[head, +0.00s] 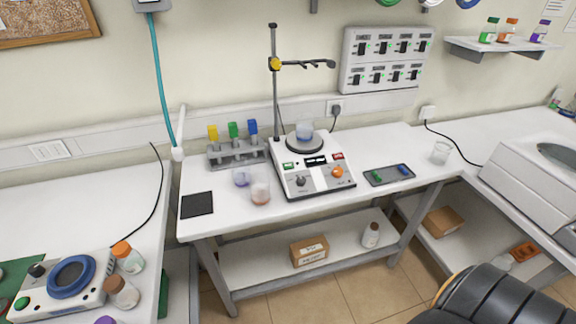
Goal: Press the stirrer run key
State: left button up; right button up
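The stirrer (311,186) is a white box with a dark front edge in the middle of the centre table. A round dark plate (290,145) on top carries a small clear beaker (304,131). Its sloped front panel has a green key (289,165) at left, a dark display (315,161) in the middle and a red key (338,156) at right. Below them are a dark knob (300,181) and an orange knob (337,172). The key labels are too small to read. Neither of my grippers is in view.
A stand rod (274,85) with a clamp rises behind the stirrer. A rack (237,153) and beakers (260,191) stand left of it; a dark tray (389,175) lies right. The table's front edge is mostly clear.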

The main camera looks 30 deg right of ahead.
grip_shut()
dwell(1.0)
